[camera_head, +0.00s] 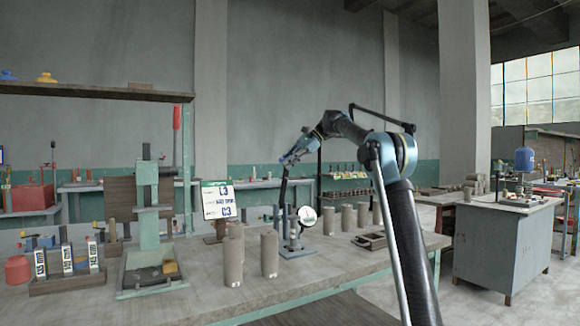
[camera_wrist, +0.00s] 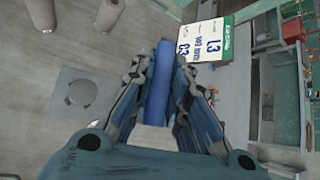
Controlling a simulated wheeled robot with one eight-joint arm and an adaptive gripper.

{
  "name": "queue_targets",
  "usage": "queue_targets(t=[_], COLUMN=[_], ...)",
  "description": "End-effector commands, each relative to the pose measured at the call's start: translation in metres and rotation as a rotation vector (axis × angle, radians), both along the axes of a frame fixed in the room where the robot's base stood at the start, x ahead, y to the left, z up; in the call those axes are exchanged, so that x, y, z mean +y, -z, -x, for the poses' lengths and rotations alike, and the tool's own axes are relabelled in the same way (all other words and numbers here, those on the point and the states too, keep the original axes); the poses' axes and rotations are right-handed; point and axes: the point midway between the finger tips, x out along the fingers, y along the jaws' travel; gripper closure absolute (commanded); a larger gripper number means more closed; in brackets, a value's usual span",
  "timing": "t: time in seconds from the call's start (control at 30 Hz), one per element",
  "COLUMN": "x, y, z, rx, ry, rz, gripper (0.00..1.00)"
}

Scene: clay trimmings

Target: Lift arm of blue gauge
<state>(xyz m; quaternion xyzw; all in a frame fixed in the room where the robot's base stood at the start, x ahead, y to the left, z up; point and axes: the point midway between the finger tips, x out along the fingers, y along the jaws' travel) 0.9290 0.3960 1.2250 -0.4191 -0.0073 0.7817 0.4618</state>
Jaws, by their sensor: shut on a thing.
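The gauge (camera_head: 294,238) stands on the workbench with a round white dial (camera_head: 307,216) and a blue-grey base plate. A dark bar (camera_head: 282,195) rises steeply beside it toward my gripper (camera_head: 288,160). In the wrist view, my gripper (camera_wrist: 162,100) is shut on a blue bar (camera_wrist: 161,82), which lies between the two fingers. I take this bar to be the gauge's arm; the head view is too small to show the grip clearly. A grey plate with a dark round spot (camera_wrist: 62,93) lies on the bench at left in the wrist view.
Clay cylinders (camera_head: 269,254) stand left of the gauge and several more to its right. A white and green sign (camera_head: 217,201) stands behind; it also shows near my fingers in the wrist view (camera_wrist: 203,43). A green press (camera_head: 148,215) is farther left. The front bench top is clear.

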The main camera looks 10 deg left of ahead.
Motion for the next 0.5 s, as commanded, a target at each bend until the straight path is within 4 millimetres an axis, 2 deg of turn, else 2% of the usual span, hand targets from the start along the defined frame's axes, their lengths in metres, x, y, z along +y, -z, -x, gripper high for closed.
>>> queue_targets(t=[0.23, 0.27, 0.33, 0.37, 0.5], x=[-0.0009, -0.001, -0.0011, -0.0012, -0.0011], y=[-0.0003, -0.0004, -0.0004, -0.0003, -0.0002], z=[-0.0006, -0.0006, -0.0005, -0.0005, -0.0005], rx=[-0.001, -0.001, -0.001, -0.001, 0.0], ry=[0.001, 0.001, 0.001, 0.001, 0.001], rz=[-0.001, -0.001, -0.001, -0.001, -0.001], gripper=[1.0, 0.82, 0.66, 0.62, 0.62])
